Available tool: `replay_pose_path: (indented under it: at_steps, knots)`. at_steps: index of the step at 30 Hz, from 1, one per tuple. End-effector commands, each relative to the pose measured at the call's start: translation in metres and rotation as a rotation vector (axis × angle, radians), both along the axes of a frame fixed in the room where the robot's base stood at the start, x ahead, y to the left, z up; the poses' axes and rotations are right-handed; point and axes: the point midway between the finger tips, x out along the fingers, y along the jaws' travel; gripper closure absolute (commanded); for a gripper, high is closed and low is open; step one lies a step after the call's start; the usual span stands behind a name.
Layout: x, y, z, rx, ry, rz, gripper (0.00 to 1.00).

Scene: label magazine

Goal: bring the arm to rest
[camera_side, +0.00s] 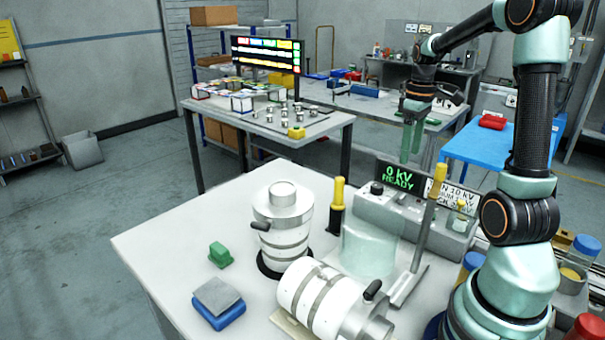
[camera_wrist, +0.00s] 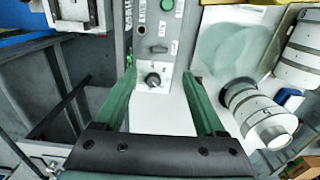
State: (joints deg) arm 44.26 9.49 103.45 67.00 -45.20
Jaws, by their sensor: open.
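My gripper (camera_side: 410,155) hangs from the raised arm with its green fingers pointing down. It is above and behind the tester box with the green "0 kV READY" display (camera_side: 399,176). In the wrist view my gripper (camera_wrist: 160,76) has its two fingers apart, and nothing is between them. Below them is the control panel (camera_wrist: 157,48) with a black knob and a green button. The arm is reached out high over the far side of the white table (camera_side: 165,237).
A white ringed cylinder (camera_side: 284,232) stands upright on the table, and another (camera_side: 325,300) lies on its side. A green block (camera_side: 220,255), a blue block with a grey plate (camera_side: 218,302) and yellow-tipped posts (camera_side: 338,205) are nearby. The table's left end is clear.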

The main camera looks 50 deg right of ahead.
Motion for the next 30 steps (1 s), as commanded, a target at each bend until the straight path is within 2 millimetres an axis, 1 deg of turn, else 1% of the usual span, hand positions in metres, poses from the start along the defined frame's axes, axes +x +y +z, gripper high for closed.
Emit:
replay_pose_path:
  at_steps: [5, 7, 8, 11, 14, 15, 17, 18, 20, 21, 24, 27, 30]
  knots:
    - [0.0, 0.0, 0.0, -0.001, -0.001, 0.0, 0.28]
    - [0.002, 0.004, 0.001, -0.005, -0.005, 0.001, 0.28]
    - [0.003, 0.007, 0.003, -0.009, -0.009, 0.002, 0.28]
    - [0.013, 0.029, 0.012, -0.031, -0.038, 0.007, 0.28]
    - [0.023, 0.066, 0.025, -0.063, -0.091, 0.01, 0.28]
    - [0.027, 0.084, 0.03, -0.073, -0.118, 0.011, 0.28]
    - [0.03, 0.11, 0.036, -0.085, -0.16, 0.009, 0.28]
    - [0.031, 0.127, 0.04, -0.091, -0.191, 0.008, 0.28]
    - [0.031, 0.152, 0.044, -0.093, -0.236, 0.007, 0.28]
    - [0.03, 0.169, 0.046, -0.092, -0.266, 0.006, 0.28]
    - [0.024, 0.206, 0.049, -0.076, -0.34, 0.003, 0.28]
    - [0.016, 0.236, 0.049, -0.051, -0.405, -0.001, 0.28]
    - [0.01, 0.258, 0.048, -0.025, -0.451, -0.006, 0.28]
